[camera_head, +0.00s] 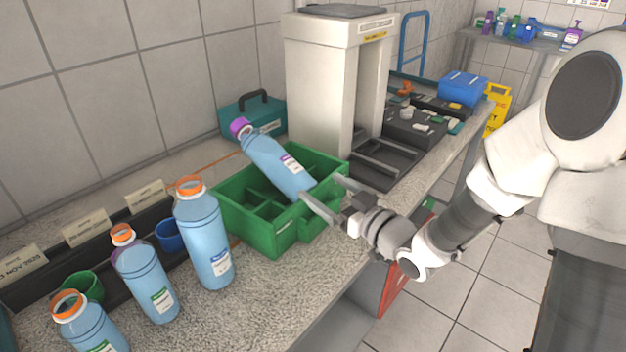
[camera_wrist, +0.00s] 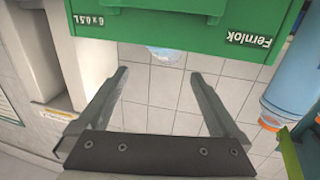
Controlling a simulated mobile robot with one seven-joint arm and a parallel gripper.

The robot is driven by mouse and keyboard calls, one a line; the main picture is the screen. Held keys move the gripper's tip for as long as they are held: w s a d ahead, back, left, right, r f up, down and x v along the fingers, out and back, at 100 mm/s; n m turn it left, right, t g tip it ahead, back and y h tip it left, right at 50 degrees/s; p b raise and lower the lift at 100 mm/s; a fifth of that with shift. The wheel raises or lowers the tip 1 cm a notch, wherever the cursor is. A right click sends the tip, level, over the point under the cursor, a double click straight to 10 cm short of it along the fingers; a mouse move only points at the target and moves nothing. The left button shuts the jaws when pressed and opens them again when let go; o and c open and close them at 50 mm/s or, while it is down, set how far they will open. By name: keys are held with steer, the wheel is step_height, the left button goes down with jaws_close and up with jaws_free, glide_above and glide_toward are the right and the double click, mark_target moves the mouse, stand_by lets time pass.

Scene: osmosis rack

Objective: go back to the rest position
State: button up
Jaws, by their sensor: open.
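My gripper (camera_head: 320,188) is open, with its two fingers apart at the right side of the green crate (camera_head: 272,238). In the wrist view, nothing is between the fingers of my gripper (camera_wrist: 158,75). The crate's lettered wall (camera_wrist: 175,35) lies just beyond the fingertips there. A blue bottle with a purple cap (camera_head: 275,163) stands tilted in the crate, leaning to the left. I cannot tell from the head view whether a finger touches the crate.
Three blue bottles with orange caps, a tall one (camera_head: 203,235), a middle one (camera_head: 145,275) and a front one (camera_head: 88,325), stand on the counter at left. A white machine (camera_head: 318,90) and a teal case (camera_head: 252,118) stand behind the crate. Open floor (camera_head: 490,285) lies at right.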

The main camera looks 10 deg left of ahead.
steer(key=s+d+r+m+h, duration=0.3)
steer(key=d+h, duration=0.4)
steer(key=d, duration=0.3)
steer(key=s+d+r+m+h, duration=0.2)
steer(key=d+h, duration=0.4)
steer(key=d, duration=0.4)
steer(key=s+d+r+m+g, duration=0.1)
steer(key=s+m+g, duration=0.15)
steer(key=s, duration=0.65)
steer(key=s+r+m+g, duration=0.2)
steer(key=s+g, duration=0.1)
steer(key=s, duration=0.7)
step_height(320, 180, up, 12)
steer(key=p, duration=1.2)
steer(key=shift+f+p, duration=0.2)
steer(key=shift+p, duration=0.1)
steer(key=shift+w+g, duration=0.1)
steer(key=shift+g, duration=0.15)
